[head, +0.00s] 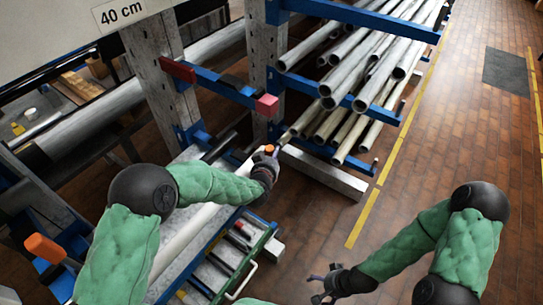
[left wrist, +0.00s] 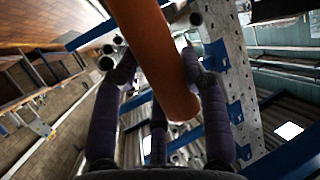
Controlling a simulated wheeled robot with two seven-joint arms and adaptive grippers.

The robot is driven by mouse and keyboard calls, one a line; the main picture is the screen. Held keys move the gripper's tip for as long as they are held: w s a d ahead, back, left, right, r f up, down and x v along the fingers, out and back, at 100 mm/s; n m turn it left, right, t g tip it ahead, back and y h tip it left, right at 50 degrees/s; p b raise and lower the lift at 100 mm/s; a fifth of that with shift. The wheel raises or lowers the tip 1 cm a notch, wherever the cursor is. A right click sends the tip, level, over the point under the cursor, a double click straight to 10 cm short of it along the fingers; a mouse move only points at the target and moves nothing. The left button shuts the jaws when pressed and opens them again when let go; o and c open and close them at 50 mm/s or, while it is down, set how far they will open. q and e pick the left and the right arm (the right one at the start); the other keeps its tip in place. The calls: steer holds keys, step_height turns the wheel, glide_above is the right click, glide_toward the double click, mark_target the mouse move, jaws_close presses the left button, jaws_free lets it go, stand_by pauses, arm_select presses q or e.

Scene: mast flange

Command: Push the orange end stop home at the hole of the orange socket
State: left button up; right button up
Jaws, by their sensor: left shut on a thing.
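The orange end stop (left wrist: 160,60) is a thick orange cylinder between the fingers of my left gripper (left wrist: 155,95) in the left wrist view. In the head view only a small orange tip (head: 269,149) shows at my left gripper (head: 274,152), which is shut on it near the rack's blue arms. I cannot make out the orange socket or its hole. My right gripper (head: 325,285) is at the bottom of the head view, with its fingers spread and empty, far from the end stop.
A blue arm with a pink-red end block (head: 267,105) stands just above my left gripper. Grey pipes (head: 350,70) lie on blue arms behind it. Another orange piece (head: 45,248) shows at lower left.

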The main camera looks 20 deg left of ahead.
arm_select(q)
steer(key=shift+f+b, duration=1.25)
steer(key=shift+f, duration=0.3)
steer(key=o, duration=1.3)
steer(key=shift+s, duration=0.1)
steer(key=v, duration=1.1)
steer(key=shift+s+r, duration=0.2)
steer(key=shift+s, duration=0.15)
steer(key=s+d+f+g+h, duration=0.1)
steer(key=s+f+g, duration=0.3)
steer(key=f, duration=0.5)
steer(key=s+d+f+n+g+h, duration=0.1)
steer(key=s+d+f+g+h, duration=0.1)
steer(key=s+f, duration=0.7)
steer(key=s+d+f+g+h, duration=0.1)
steer(key=s+d+f+g, duration=0.2)
steer(key=s+f+g, duration=0.4)
step_height(320, 180, down, 4)
steer(key=shift+s+f+n+h, duration=0.1)
steer(key=shift+f+n+h, duration=0.1)
steer(key=shift+n+h, duration=0.2)
